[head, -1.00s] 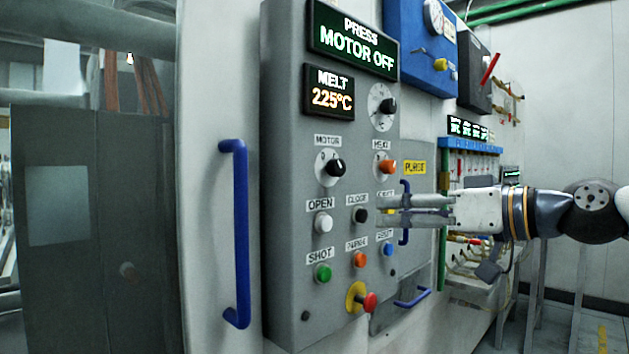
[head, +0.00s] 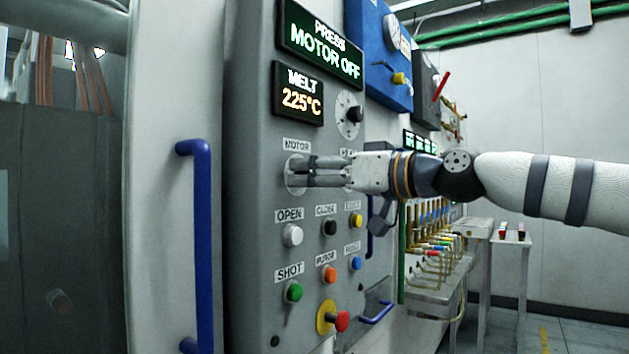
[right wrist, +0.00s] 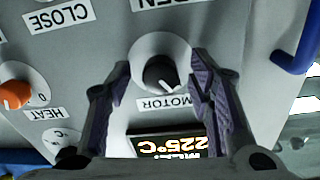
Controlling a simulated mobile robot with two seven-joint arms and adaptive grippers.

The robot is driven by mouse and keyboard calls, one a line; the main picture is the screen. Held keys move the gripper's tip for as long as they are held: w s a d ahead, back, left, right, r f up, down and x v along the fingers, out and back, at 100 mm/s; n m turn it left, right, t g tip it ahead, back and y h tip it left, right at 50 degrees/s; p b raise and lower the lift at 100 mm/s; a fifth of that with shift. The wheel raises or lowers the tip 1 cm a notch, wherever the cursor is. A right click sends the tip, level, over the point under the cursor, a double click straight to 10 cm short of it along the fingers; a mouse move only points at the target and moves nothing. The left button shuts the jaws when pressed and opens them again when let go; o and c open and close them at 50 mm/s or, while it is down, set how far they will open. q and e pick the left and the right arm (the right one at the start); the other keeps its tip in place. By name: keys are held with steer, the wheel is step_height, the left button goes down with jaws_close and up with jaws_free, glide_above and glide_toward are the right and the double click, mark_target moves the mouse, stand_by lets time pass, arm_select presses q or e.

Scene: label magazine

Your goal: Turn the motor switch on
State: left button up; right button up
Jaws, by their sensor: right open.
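The motor switch is a black rotary knob with a white pointer mark on a round white dial. It shows in the right wrist view (right wrist: 160,74), upside down, with the MOTOR label below it. In the head view my fingers hide the knob, and only part of its dial (head: 292,182) shows. My right gripper (head: 300,172) is at the motor switch, reaching in from the right. In the right wrist view its open fingers (right wrist: 160,78) stand on either side of the knob, with gaps visible. The press display (head: 320,42) reads MOTOR OFF. My left gripper is not in view.
The panel (head: 250,200) holds push buttons below the switch, including the white OPEN button (head: 292,235) and a red stop button (head: 341,320). An orange HEAT knob (right wrist: 14,95) sits beside the switch. A blue handle (head: 203,250) projects at the panel's left.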

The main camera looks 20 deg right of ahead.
steer(key=shift+r, duration=0.1)
jaws_close()
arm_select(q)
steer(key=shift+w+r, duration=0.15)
arm_select(e)
steer(key=m, duration=0.1)
steer(key=m+p, duration=0.1)
steer(key=shift+s+a+r+m, duration=0.1)
steer(key=shift+s+r+m, duration=0.05)
steer(key=shift+r+m, duration=0.15)
steer(key=m+p, duration=0.1)
steer(key=m, duration=0.1)
steer(key=shift+m, duration=0.4)
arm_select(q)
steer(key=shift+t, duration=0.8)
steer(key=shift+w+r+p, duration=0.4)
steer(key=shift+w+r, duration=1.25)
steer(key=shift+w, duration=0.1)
arm_select(e)
steer(key=shift+f+m+g, duration=0.15)
steer(key=shift+m, duration=1.9)
steer(key=shift+f+m+g, duration=0.15)
steer(key=shift+m, duration=1.9)
